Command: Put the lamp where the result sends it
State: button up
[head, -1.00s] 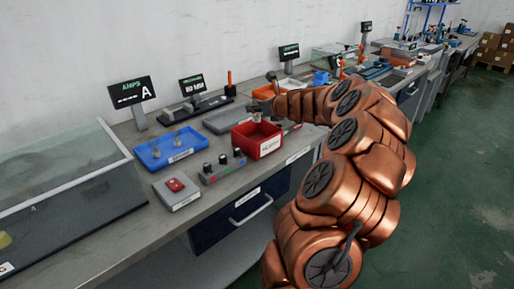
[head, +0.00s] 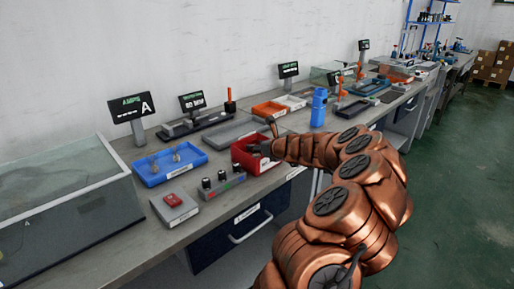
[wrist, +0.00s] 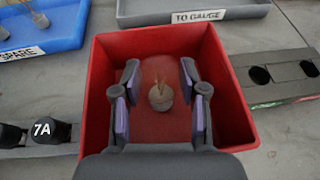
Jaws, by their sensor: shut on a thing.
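The lamp (wrist: 160,97), small with a pale brownish tip, is inside the red bin (wrist: 105,60) in the wrist view, between the two purple-padded fingers. My gripper (wrist: 160,90) reaches down into the bin and is shut on the lamp, though the contact of the pads is not clear in this view. In the head view the red bin (head: 240,157) sits at the bench's front edge, with my gripper (head: 262,147) low at its opening; the lamp is hidden there.
A blue tray marked SPARE (head: 150,178) holds two lamps, left of the bin. A grey tray marked TO GAUGE (wrist: 190,15) lies behind it. A block with black knobs (head: 222,186) and a red-button box (head: 175,208) stand at front left. A blue bottle (head: 319,108) stands to the right.

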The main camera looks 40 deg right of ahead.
jog(key=o, duration=1)
jog(key=shift+s+r, duration=0.15)
jog(key=shift+s, duration=0.05)
jog(key=v, duration=1.1)
jog(key=shift+s+p, duration=0.25)
jog(key=shift+p, duration=0.1)
